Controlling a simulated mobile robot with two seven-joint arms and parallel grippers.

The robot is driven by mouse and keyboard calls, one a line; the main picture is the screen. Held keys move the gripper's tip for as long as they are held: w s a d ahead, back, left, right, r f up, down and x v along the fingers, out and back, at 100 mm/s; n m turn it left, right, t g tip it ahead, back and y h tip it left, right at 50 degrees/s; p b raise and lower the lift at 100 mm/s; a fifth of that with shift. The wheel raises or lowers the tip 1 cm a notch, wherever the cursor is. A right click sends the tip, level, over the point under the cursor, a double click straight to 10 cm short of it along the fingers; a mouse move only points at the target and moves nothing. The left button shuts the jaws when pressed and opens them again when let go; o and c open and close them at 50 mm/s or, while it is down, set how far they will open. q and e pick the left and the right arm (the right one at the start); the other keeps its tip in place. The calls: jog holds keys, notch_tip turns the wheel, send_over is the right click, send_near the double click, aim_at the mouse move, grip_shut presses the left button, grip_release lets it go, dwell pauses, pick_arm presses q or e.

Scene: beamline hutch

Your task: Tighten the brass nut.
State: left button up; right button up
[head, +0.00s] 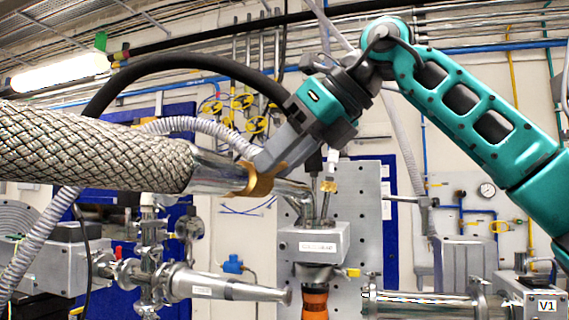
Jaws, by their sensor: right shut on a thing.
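The brass nut (262,184) sits around the shiny metal tube at the end of a thick braided hose (90,150), left of centre in the head view. My right gripper (268,162) comes down from the upper right, its grey fingers shut on the brass nut. The fingers cover part of the nut's upper side. The nut's thread and any gap behind it cannot be made out. My left gripper is not in view.
A grey block (315,243) with thin tubes and a small brass fitting (328,186) stands just right of the nut. A black hose (180,62) arches behind. Metal pipework (225,288) lies below, and a labelled V1 box (545,303) is at lower right.

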jog(key=shift+w+a+r+g+h, duration=0.1)
jog(key=shift+a+r+g+h, duration=0.35)
jog(key=shift+h, duration=0.35)
jog(key=shift+d, duration=0.15)
jog(key=shift+w+g, duration=0.1)
jog(key=shift+g, duration=0.15)
jog(key=o, duration=1)
jog(key=shift+o, duration=0.2)
